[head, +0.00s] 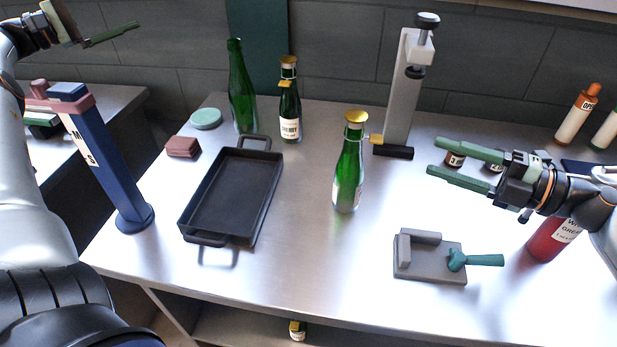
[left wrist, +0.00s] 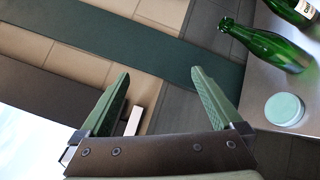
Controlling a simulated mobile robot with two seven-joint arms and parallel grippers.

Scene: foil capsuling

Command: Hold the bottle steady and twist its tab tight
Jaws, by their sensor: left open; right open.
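A green bottle (head: 347,178) with a gold cap (head: 356,118) stands upright at the middle of the steel table. A small yellow tab (head: 376,139) shows just right of its neck; I cannot tell whether they join. My right gripper (head: 434,156) is open and empty, to the right of the bottle and apart from it. My left gripper (head: 124,31) is raised at the upper left, far from the bottle. In the left wrist view it (left wrist: 161,73) is open with nothing between its fingers.
A black tray (head: 187,222) lies left of the bottle. A grey press stand (head: 400,95) rises behind it. A clamp block (head: 420,268) sits in front right. A cherry-labelled bottle (head: 290,112), an uncapped green bottle (head: 241,95) and a blue post (head: 105,165) stand left.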

